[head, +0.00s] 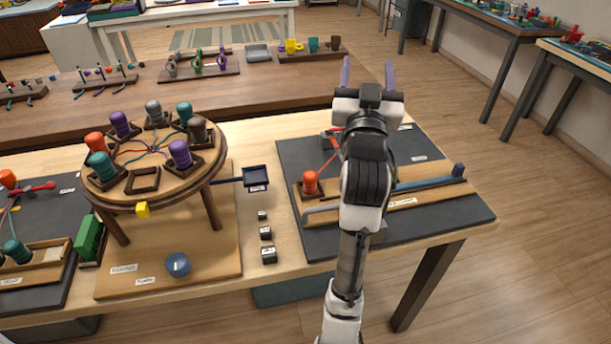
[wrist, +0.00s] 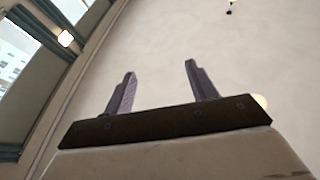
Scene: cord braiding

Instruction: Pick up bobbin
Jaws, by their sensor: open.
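My gripper (head: 367,75) is open and empty, with its two purple-grey fingers pointing up and away above the right part of the table. In the wrist view the spread fingers (wrist: 158,90) show against a bare wall. An orange-red bobbin (head: 310,182) stands on a wooden board on the dark mat, left of my arm. On the round braiding stand (head: 150,200) sit several bobbins in square holders: purple (head: 181,154), another purple (head: 120,124), grey (head: 153,112), teal (head: 185,113), dark brown (head: 197,130), teal (head: 101,165) and orange-red (head: 95,143). One front holder (head: 143,180) is empty.
A small dark tray (head: 256,178) sticks out right of the stand, near several small labelled blocks (head: 267,233). A blue knob (head: 177,264) is at the stand's base. My arm hides part of that mat.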

